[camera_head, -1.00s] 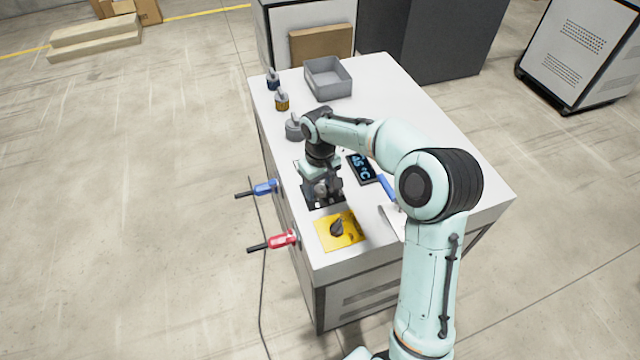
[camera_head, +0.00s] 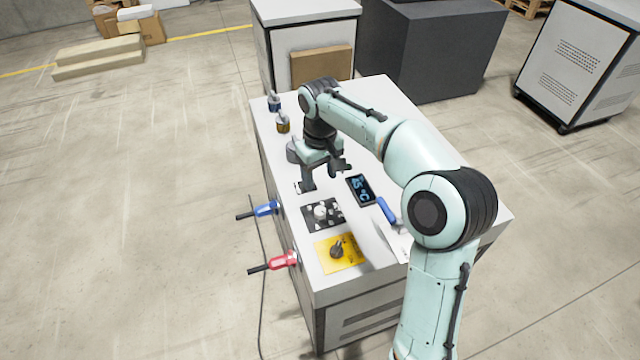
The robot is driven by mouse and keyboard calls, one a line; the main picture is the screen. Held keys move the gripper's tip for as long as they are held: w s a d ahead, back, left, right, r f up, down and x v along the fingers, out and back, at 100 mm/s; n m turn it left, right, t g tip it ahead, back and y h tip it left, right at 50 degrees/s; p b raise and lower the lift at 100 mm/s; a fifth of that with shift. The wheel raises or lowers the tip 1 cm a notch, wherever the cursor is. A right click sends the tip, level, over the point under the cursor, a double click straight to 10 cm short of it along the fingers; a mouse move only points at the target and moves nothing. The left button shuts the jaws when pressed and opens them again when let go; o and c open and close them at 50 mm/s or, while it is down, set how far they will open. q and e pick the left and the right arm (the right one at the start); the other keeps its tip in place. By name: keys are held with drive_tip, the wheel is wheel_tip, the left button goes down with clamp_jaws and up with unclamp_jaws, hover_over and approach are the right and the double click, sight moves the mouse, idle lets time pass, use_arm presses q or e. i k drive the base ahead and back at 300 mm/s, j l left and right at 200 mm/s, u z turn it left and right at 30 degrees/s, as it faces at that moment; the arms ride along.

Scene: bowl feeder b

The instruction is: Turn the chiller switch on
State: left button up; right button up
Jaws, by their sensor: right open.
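A white cabinet (camera_head: 380,95) has several controls on its top. A yellow plate (camera_head: 352,262) with a dark rotary knob (camera_head: 337,250) lies near the front edge. A black plate (camera_head: 312,224) with a pale knob (camera_head: 320,212) is behind it. A small pale plate with dark marks (camera_head: 298,187) is farther back, partly hidden by a gripper finger. I cannot tell from labels which is the chiller switch. My right gripper (camera_head: 325,174) is open, fingers downward, above the area behind the black plate. Contact is unclear. My left gripper is not in view.
A dark display (camera_head: 360,189) with blue °C figures and a blue-handled tool (camera_head: 387,211) lie right of the controls. Blue (camera_head: 266,208) and red (camera_head: 284,260) handles stick out from the left side. Small bottles, one amber (camera_head: 283,124), stand at the back.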

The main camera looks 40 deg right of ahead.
sight(336, 251)
drive_tip(key=k, duration=1)
